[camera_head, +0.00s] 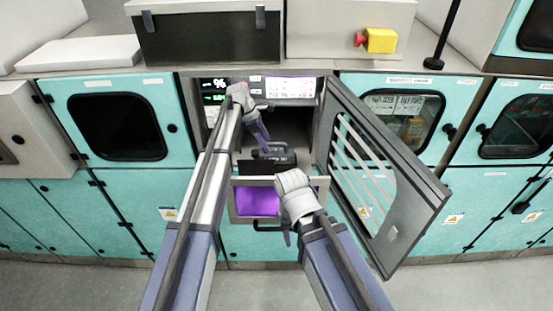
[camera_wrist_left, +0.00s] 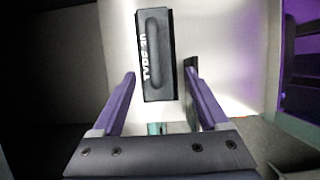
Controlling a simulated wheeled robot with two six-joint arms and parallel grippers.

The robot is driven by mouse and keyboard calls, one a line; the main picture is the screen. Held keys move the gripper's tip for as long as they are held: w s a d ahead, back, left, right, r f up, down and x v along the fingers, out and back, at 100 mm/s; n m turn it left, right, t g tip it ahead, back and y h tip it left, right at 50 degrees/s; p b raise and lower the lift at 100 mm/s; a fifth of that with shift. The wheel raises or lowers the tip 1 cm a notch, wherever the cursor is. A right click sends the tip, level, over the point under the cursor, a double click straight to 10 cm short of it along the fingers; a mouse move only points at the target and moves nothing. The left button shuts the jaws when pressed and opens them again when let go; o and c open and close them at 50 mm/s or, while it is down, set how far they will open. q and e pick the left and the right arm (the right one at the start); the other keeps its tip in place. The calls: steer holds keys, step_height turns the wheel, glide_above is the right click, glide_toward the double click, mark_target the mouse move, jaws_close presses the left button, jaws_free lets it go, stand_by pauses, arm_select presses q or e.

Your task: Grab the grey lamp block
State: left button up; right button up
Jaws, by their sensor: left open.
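The grey lamp block (camera_wrist_left: 154,55) shows in the left wrist view as a dark grey slab with a bar handle and white lettering. In the head view the dark lettered block (camera_head: 268,164) sits low in the open bay of the cabinet. My left gripper (camera_head: 262,134) reaches into that bay, just above the block. In the wrist view its two purple fingers are spread, one on each side of the block's near end, with nothing held. My right gripper (camera_head: 288,236) points down in front of the lower purple-lit unit; its jaw opening cannot be made out.
An open grey door (camera_head: 385,170) with a slatted window stands out to the right of the bay. A purple-lit window unit (camera_head: 257,201) is below the bay. A display panel (camera_head: 291,87) is above. A yellow box with a red button (camera_head: 381,40) sits on top.

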mark_target(275, 152)
arm_select(q)
steer(key=shift+b+x, duration=1)
steer(key=shift+x, duration=0.25)
steer(key=shift+w+f, duration=0.15)
steer(key=shift+f, duration=0.1)
steer(key=shift+r, duration=0.1)
steer(key=b+x, duration=0.5)
steer(key=shift+w+d, duration=0.15)
steer(key=shift+d, duration=0.3)
steer(key=shift+r, duration=0.1)
jaws_close()
